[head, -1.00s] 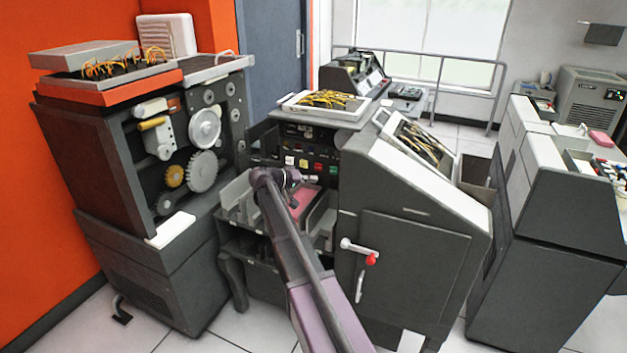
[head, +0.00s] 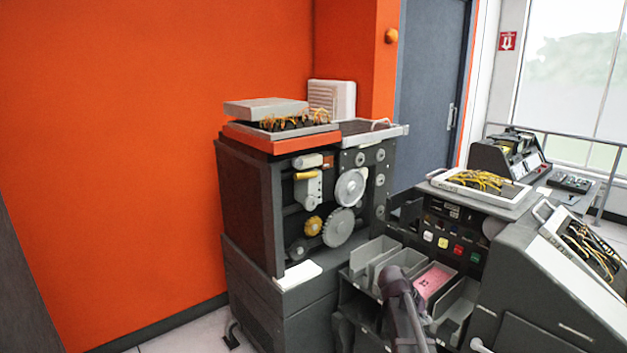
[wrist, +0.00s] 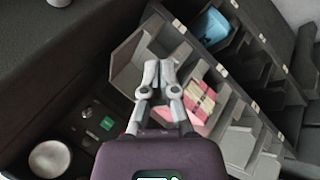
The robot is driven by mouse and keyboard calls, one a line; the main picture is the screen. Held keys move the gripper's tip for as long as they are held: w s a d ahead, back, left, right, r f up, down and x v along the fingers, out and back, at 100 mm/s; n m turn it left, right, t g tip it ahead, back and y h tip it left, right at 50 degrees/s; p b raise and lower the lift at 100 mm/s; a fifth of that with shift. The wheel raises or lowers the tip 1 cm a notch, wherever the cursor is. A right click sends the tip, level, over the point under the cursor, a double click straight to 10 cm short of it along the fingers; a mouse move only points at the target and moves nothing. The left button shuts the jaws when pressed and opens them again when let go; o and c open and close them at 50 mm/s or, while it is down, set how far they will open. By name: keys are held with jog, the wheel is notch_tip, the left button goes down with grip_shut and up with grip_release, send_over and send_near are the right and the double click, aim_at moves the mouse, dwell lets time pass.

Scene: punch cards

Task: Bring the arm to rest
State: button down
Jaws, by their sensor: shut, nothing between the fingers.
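My arm (head: 405,310) shows at the bottom of the head view, in front of the machine's sloped card pockets; its gripper cannot be made out there. In the wrist view my gripper (wrist: 158,72) is shut, its two fingers together and empty. It hangs over the grey card pockets (wrist: 240,145). I cannot tell how high above them it is. A pink card stack (head: 432,283) lies in one pocket in the head view. The wrist view shows a banded pink and cream card stack (wrist: 199,98) just right of the fingers.
A machine with gears (head: 339,227) stands left of the pockets, against the orange wall (head: 150,150). A control panel with coloured buttons (head: 450,243) rises behind the pockets. A blue item (wrist: 210,27) lies in a farther pocket. A wired panel (head: 585,245) sits at the right.

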jog(key=s+a+f+n+y, duration=0.3)
jog(key=s+a+y, duration=0.5)
jog(key=s+a, duration=0.75)
notch_tip(320, 180, up, 14)
jog(key=p, duration=1.4)
jog(key=shift+s+d+p, duration=0.25)
jog(key=shift+s+p, duration=0.05)
jog(key=shift+p, duration=0.1)
jog(key=shift+f, duration=0.1)
